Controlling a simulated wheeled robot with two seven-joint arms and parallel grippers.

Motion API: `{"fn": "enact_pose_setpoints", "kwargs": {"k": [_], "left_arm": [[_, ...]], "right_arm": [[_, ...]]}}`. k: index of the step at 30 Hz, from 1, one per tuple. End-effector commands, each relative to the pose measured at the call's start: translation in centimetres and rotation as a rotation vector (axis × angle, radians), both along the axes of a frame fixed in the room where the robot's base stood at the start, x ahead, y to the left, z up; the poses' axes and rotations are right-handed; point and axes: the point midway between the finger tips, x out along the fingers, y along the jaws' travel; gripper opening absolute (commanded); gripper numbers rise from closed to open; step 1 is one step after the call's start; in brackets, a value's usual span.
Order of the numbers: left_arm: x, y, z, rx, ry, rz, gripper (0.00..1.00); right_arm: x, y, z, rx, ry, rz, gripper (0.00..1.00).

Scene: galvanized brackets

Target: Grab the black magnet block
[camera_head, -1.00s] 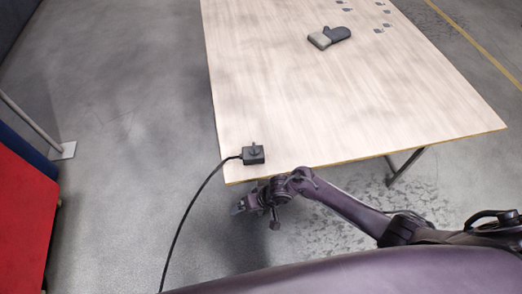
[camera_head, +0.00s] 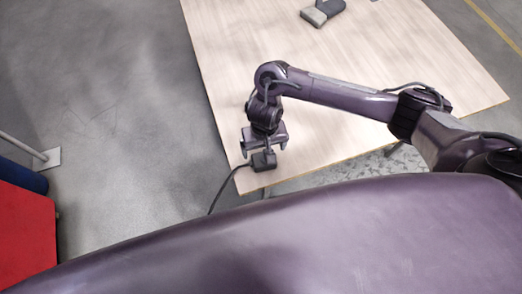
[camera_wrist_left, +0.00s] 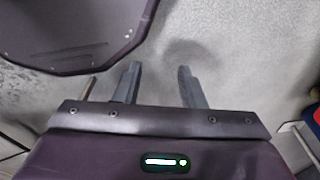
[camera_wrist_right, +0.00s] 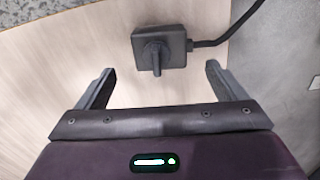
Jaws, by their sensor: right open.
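The black magnet block (camera_head: 263,161) sits near the table's near left corner, with a knob on top and a black cable. In the right wrist view the block (camera_wrist_right: 177,35) lies ahead of my right gripper (camera_wrist_right: 160,69), roughly centred between the lines of its two fingers. That gripper is open and empty. In the head view my right gripper (camera_head: 264,145) is over the table beside the block, hiding part of its surroundings; I cannot tell whether they touch. My left gripper (camera_wrist_left: 159,68) is open and empty over grey floor, and is not seen in the head view.
The wooden table (camera_head: 225,50) is mostly clear. A dark mitt-like item with a grey block (camera_head: 322,13) lies at its far part. The cable (camera_head: 223,186) runs off the table's left edge. A red cabinet (camera_head: 27,235) stands at the left.

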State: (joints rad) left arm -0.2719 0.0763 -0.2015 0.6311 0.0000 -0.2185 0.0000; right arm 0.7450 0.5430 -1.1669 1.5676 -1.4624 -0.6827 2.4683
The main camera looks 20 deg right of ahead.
Motion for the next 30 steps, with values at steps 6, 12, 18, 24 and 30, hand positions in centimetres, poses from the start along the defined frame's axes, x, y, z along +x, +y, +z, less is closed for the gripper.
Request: {"fn": "enact_pose_setpoints", "kwargs": {"k": [6, 12, 18, 24, 30], "left_arm": [[-4.3, 0.6, -2.7, 0.009, 0.06, -0.001, 0.36], [-5.1, 0.7, -3.1, 0.01, 0.072, -0.001, 0.36], [-2.2, 0.5, -2.9, 0.006, 0.029, 0.0, 0.36], [-1.7, 0.4, -2.8, 0.006, 0.021, 0.0, 0.36], [-2.8, 0.5, -2.9, 0.007, 0.037, 0.001, 0.36]], "right_arm": [[-0.1, 0.1, -3.3, 0.001, 0.004, -0.003, 0.91], [-0.1, 0.1, -5.9, 0.0, 0.003, -0.001, 0.91], [0.0, 0.1, -6.7, 0.003, 0.001, -0.001, 0.91], [0.0, 0.1, -6.6, 0.003, 0.001, 0.0, 0.83], [0.0, 0.1, -6.6, 0.002, 0.001, 0.0, 0.57]]}}
